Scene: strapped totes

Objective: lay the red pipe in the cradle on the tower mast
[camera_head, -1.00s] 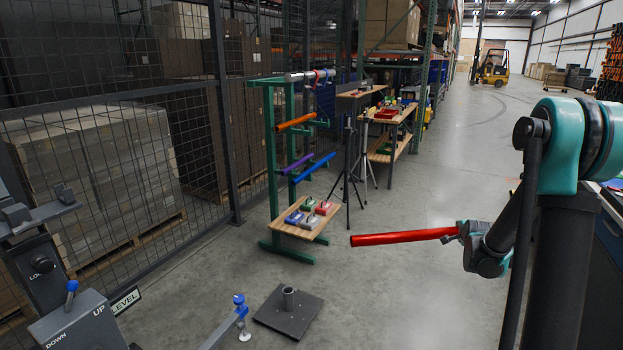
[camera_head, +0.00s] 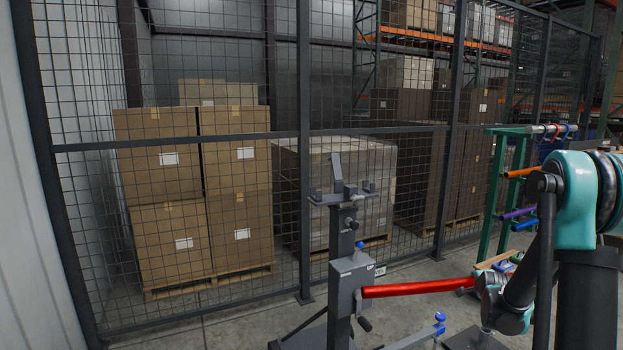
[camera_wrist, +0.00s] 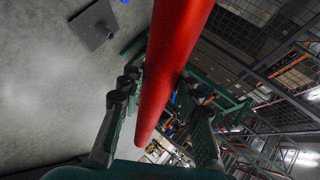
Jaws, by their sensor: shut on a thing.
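The red pipe (camera_head: 420,288) is held out level to the left by my gripper (camera_head: 480,286), at its right end in the head view. In the wrist view the red pipe (camera_wrist: 172,65) runs between the two fingers of my gripper (camera_wrist: 158,95), which are shut on it. The grey tower mast (camera_head: 341,290) stands left of the pipe, with the cradle (camera_head: 342,196) at its top. The cradle looks empty. The pipe's free end shows beside the mast's box, lower in the picture than the cradle. I cannot tell the gap in depth.
A wire mesh fence (camera_head: 304,150) stands behind the mast, with stacked cartons (camera_head: 160,215) beyond it. A green rack (camera_head: 487,210) with coloured pipes is at the right. A grey arm with a blue knob (camera_head: 439,318) sticks out low near the mast.

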